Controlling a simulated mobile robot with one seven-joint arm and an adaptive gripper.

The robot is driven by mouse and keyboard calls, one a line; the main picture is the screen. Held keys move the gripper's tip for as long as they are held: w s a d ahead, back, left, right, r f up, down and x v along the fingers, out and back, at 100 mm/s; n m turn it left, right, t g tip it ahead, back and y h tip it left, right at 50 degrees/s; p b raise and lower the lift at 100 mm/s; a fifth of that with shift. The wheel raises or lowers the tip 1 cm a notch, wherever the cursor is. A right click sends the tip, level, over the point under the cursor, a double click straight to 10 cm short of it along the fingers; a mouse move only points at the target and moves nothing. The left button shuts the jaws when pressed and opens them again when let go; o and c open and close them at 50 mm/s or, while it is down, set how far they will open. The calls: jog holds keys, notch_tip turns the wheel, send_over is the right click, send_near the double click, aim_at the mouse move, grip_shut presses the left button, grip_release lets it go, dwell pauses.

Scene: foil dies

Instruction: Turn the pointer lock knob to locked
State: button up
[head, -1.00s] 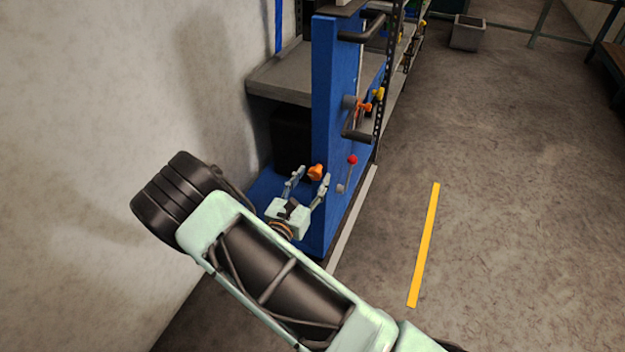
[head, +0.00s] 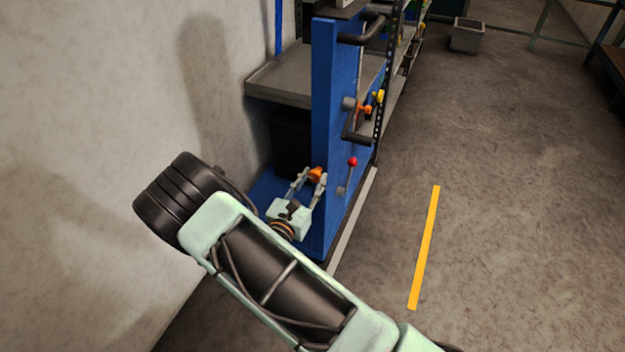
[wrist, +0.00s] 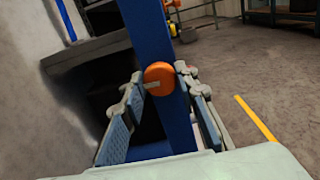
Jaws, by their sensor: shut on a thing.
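The knob is orange (head: 316,174) and round, on the narrow edge of the blue upright panel (head: 325,60). In the wrist view the orange knob (wrist: 159,77) shows a pale pointer mark that points to the left. My gripper (head: 312,178) has its fingers on both sides of the knob and is shut on it. In the wrist view the gripper's fingertips (wrist: 160,78) touch the knob's left and right sides. The locked mark cannot be made out in either view.
A red-tipped lever (head: 352,162) stands on the panel's right face near my gripper. Above it are a dark handle (head: 357,136) and an orange lever (head: 366,109). A grey shelf (head: 285,78) is behind. The floor to the right, with a yellow stripe (head: 424,245), is clear.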

jog(key=m, duration=0.5)
jog(key=m+b, duration=0.1)
jog(key=m, duration=0.3)
jog(key=shift+f+m+b, duration=0.15)
jog(key=shift+m+b, duration=0.15)
jog(key=shift+b, duration=0.05)
jog(key=m+b, duration=0.2)
jog(key=m, duration=0.3)
jog(key=shift+b, duration=0.4)
jog(key=shift+m+b, duration=0.95)
jog(key=shift+m, duration=0.55)
jog(key=o, duration=1.1)
jog(key=shift+o, duration=0.2)
